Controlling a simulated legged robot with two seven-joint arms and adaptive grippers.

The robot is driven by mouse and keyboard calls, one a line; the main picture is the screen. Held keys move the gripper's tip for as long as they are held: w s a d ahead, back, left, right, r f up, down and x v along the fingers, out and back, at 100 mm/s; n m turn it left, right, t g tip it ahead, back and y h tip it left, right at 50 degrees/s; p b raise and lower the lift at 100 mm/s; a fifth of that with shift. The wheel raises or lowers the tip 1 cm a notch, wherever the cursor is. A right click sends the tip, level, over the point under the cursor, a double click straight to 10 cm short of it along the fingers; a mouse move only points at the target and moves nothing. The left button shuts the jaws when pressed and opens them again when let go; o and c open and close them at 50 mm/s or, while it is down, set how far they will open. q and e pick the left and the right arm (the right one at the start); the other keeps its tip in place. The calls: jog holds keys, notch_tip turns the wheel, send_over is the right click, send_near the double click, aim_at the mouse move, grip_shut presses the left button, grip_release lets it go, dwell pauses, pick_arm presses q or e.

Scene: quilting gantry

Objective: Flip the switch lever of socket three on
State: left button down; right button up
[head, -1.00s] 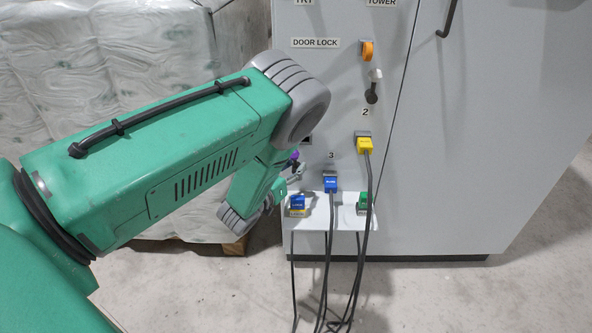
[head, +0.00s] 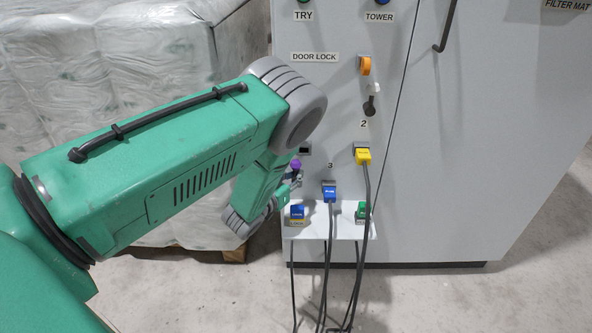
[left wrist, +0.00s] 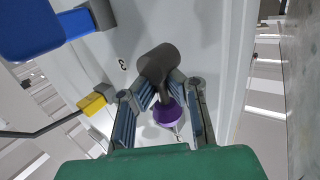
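Socket three, under the label 3 (head: 330,165), holds a blue plug (head: 329,193). A lever with a purple knob (head: 295,164) is up and left of it, and its knob (left wrist: 168,113) and dark grey end (left wrist: 158,64) show in the left wrist view. My left gripper (left wrist: 163,92) is open, with its fingers on either side of this lever. I cannot tell whether a finger touches it. My left forearm hides part of the panel's left edge in the head view. My right gripper is not in view.
A yellow plug (head: 363,155) sits in socket two, with a dark lever (head: 371,105) above it. A small white shelf (head: 340,228) below bears a blue block (head: 297,213) and a green one (head: 362,211). Cables hang to the floor. Wrapped bales (head: 150,60) stand at left.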

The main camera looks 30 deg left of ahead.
pick_arm(q)
jog(key=shift+f, duration=0.1)
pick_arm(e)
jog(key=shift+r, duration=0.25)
pick_arm(q)
jog(key=c, duration=1.6)
grip_release()
jog(key=s, duration=0.8)
jog(key=s+r, duration=0.1)
jog(key=s, duration=0.3)
jog(key=shift+a, duration=0.25)
